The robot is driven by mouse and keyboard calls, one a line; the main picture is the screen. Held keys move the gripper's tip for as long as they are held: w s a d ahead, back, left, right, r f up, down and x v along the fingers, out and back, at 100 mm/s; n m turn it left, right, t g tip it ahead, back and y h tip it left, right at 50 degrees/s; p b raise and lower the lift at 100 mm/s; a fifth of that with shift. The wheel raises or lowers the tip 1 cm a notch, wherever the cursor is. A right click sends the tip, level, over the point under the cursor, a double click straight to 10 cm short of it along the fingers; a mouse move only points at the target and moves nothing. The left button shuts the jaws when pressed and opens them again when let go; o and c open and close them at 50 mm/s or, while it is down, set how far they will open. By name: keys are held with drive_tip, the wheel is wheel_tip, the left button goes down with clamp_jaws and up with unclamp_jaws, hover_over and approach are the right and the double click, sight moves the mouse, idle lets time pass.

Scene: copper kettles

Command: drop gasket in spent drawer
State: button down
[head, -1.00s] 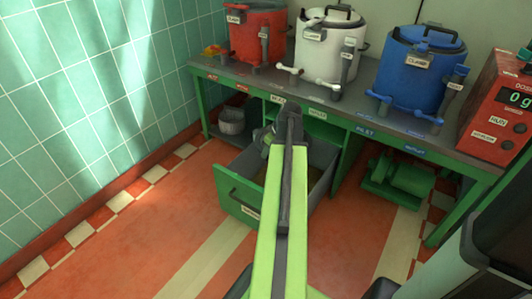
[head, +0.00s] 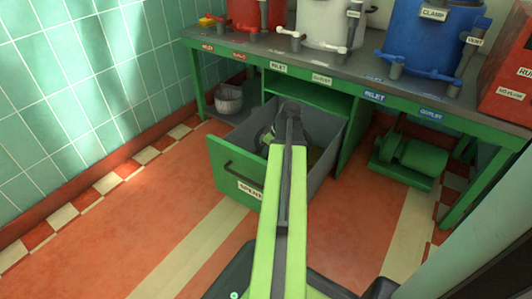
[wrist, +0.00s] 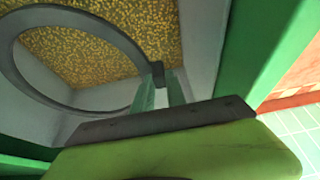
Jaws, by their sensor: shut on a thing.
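My gripper (wrist: 160,82) is shut on the rim of a dark grey ring gasket (wrist: 65,15), at the right side of the ring in the wrist view. The ring hangs over the inside of the open drawer, apart from its speckled yellow floor (wrist: 100,50). In the head view the pulled-out green drawer (head: 222,165) has a dark handle and a white label, which seems to read "SPENT". My arm reaches into the drawer's opening there. The arm hides most of the drawer's inside, and the fingertips are not clear in that view.
The green bench (head: 330,80) stands behind the drawer with red, white (head: 325,25) and blue (head: 425,40) kettles on it. A green motor or pump (head: 408,155) is below at right, and a pale bucket (head: 228,98) at left. The red floor in front is clear.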

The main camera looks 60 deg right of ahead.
drive_tip(key=shift+f, duration=0.15)
drive_tip(key=c, duration=1.3)
unclamp_jaws()
drive_tip(key=p+v, duration=1.6)
drive_tip(key=v, duration=0.1)
drive_tip(key=shift+r, duration=0.25)
